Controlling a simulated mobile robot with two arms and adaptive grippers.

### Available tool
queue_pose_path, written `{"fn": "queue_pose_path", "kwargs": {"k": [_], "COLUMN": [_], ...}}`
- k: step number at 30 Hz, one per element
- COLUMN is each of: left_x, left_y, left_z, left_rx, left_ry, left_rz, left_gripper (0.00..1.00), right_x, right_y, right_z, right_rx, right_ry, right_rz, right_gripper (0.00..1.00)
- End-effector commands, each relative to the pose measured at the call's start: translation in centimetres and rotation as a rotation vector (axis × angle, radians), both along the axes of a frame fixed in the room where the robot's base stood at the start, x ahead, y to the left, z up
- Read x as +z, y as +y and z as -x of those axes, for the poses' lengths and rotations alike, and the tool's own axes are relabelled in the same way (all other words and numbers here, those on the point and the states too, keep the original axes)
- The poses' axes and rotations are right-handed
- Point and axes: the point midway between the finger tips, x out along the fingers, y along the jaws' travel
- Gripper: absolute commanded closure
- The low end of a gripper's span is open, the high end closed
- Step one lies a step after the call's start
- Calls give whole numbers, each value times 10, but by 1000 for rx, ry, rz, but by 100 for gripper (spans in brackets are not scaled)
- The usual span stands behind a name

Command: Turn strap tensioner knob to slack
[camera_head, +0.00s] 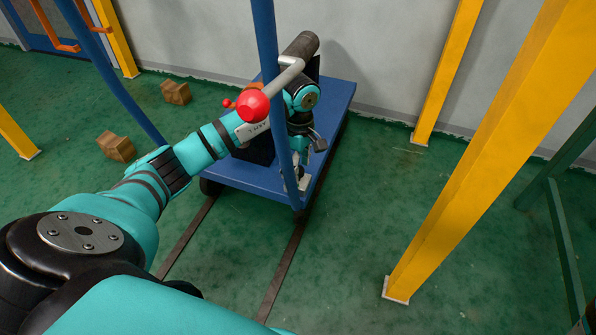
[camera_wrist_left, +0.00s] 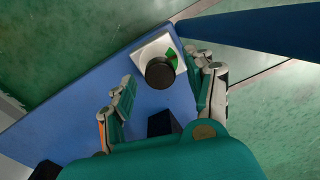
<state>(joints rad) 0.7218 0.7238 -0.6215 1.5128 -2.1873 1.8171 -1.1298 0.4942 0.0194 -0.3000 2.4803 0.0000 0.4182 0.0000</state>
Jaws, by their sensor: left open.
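The black round knob (camera_wrist_left: 160,72) sits on a square silver plate (camera_wrist_left: 150,50) with a green mark beside the knob. The plate is near the edge of the blue cart deck (camera_wrist_left: 75,110). My left gripper (camera_wrist_left: 167,75) is open, with one finger on each side of the knob in the left wrist view. I see a gap at the left finger; whether the right finger touches the knob is unclear. In the head view, my left gripper (camera_head: 302,168) points down at the deck's near corner, and the knob is mostly hidden there.
A blue upright post (camera_head: 266,45) stands close to my left wrist. A pipe (camera_head: 300,45) and a lever with a red ball (camera_head: 252,105) are above the cart. Yellow posts (camera_head: 470,150) stand to the right. Wooden blocks (camera_head: 117,147) lie on the floor left.

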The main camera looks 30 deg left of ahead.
Motion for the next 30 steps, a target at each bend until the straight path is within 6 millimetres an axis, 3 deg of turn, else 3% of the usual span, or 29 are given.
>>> {"fn": "queue_pose_path", "kwargs": {"k": [10, 23, 30], "left_x": [-4, -4, -3], "left_y": [0, 0, 0], "left_z": [0, 0, 0], "left_rx": [0, 0, 19], "left_ry": [0, 0, 1], "left_rz": [0, 0, -1], "left_gripper": [45, 100, 100], "right_x": [2, 1, 5], "right_y": [0, 0, 0], "right_z": [2, 2, 3], "right_rx": [-1, 0, 1], "right_ry": [-8, -9, -13], "right_rz": [1, 1, 0], "right_gripper": [49, 49, 49]}}
